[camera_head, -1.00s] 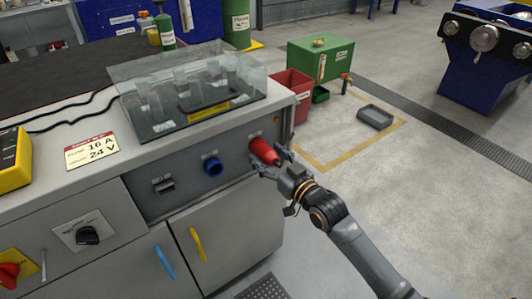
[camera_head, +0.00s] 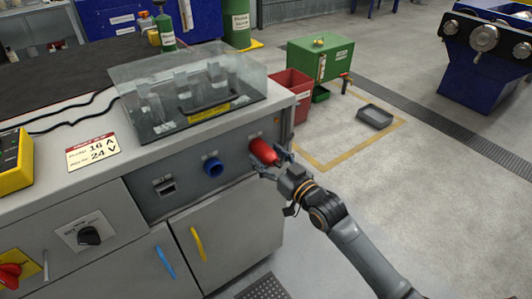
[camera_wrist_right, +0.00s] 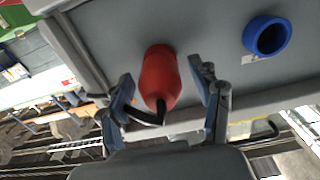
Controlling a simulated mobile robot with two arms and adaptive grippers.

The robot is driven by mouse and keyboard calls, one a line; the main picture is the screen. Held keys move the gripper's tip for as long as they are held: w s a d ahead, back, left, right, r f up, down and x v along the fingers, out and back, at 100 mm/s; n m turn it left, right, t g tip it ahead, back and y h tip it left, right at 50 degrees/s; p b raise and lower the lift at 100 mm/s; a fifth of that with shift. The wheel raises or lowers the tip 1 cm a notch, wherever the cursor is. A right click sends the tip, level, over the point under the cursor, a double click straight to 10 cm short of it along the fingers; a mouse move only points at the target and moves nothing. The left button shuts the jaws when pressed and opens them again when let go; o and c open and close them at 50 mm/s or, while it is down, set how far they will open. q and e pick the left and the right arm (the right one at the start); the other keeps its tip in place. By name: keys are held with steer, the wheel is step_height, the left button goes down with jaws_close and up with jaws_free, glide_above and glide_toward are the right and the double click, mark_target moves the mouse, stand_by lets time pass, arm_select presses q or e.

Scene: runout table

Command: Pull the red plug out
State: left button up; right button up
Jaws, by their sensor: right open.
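The red plug (camera_head: 263,151) sits in the front panel of the grey cabinet, at its right end. In the right wrist view the red plug (camera_wrist_right: 160,77) points toward me, with a short black cable end at its tip. My right gripper (camera_head: 271,165) is at the plug. In the right wrist view its open fingers (camera_wrist_right: 166,90) stand on either side of the plug, with a visible gap on each side. The plug's far end is hidden where it meets the panel. My left gripper is in neither view.
A blue socket (camera_head: 213,167) is left of the plug on the same panel (camera_head: 185,181). A clear cover (camera_head: 180,95) stands on the cabinet top above. A red bin (camera_head: 291,91) is behind the cabinet's right end. The floor to the right is mostly free.

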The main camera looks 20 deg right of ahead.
steer(key=shift+c, duration=0.2)
jaws_close()
stand_by(0.3)
